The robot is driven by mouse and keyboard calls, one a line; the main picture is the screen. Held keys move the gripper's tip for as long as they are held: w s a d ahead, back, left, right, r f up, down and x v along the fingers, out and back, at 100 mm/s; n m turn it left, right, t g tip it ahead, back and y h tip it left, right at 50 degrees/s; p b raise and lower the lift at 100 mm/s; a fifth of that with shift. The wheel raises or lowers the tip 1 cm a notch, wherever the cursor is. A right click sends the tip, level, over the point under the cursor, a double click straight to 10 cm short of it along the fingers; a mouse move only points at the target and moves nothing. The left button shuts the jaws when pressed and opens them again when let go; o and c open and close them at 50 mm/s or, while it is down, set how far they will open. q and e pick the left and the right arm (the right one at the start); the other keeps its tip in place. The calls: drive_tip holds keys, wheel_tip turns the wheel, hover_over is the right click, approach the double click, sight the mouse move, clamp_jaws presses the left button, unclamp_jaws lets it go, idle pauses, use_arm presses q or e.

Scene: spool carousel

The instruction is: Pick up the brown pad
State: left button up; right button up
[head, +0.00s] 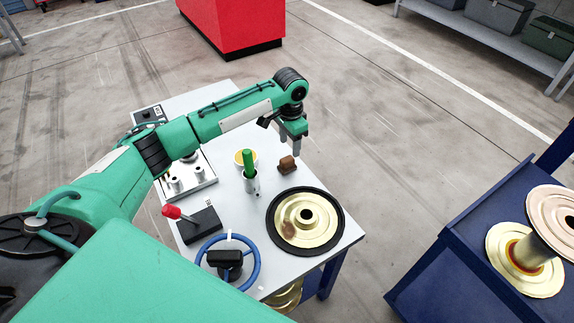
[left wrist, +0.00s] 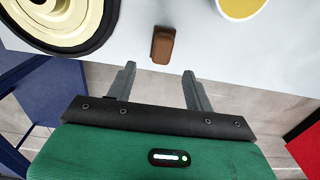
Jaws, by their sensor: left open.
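The brown pad (head: 287,165) is a small brown block on the light table, near its far right edge in the head view. It also shows in the left wrist view (left wrist: 163,45), just beyond my fingertips and roughly centred between them. My left gripper (head: 290,147) is above the table edge beside the pad, pointing down. In the left wrist view its two grey fingers (left wrist: 159,72) are apart with nothing between them. The pad and the fingers look apart. My right gripper is in neither view.
A gold disc with a black rim (head: 305,219) lies close to the pad. A cup holding a green-handled tool (head: 250,180), a yellow-filled cup (head: 246,157), a red-knobbed lever box (head: 199,224) and a blue handwheel (head: 228,262) stand nearby. A blue stand with spools (head: 450,262) is at right.

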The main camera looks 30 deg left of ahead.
sight(287, 159)
use_arm(q)
drive_tip(key=f, duration=0.5)
drive_tip(key=shift+s+a+f+b, duration=0.2)
drive_tip(key=shift+s+a+b, duration=0.1)
drive_tip(key=shift+a+b, duration=0.1)
drive_tip(key=shift+f, duration=0.25)
drive_tip(key=shift+c, duration=1.3)
drive_tip(key=c, duration=0.8)
drive_tip(key=shift+c, duration=0.2)
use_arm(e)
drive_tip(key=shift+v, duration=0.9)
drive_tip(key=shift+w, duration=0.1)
use_arm(q)
wheel_tip(287, 159, up, 20)
drive_tip(key=p, duration=0.2)
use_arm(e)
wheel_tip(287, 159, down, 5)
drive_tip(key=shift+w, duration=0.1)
use_arm(q)
drive_tip(key=shift+d, duration=0.1)
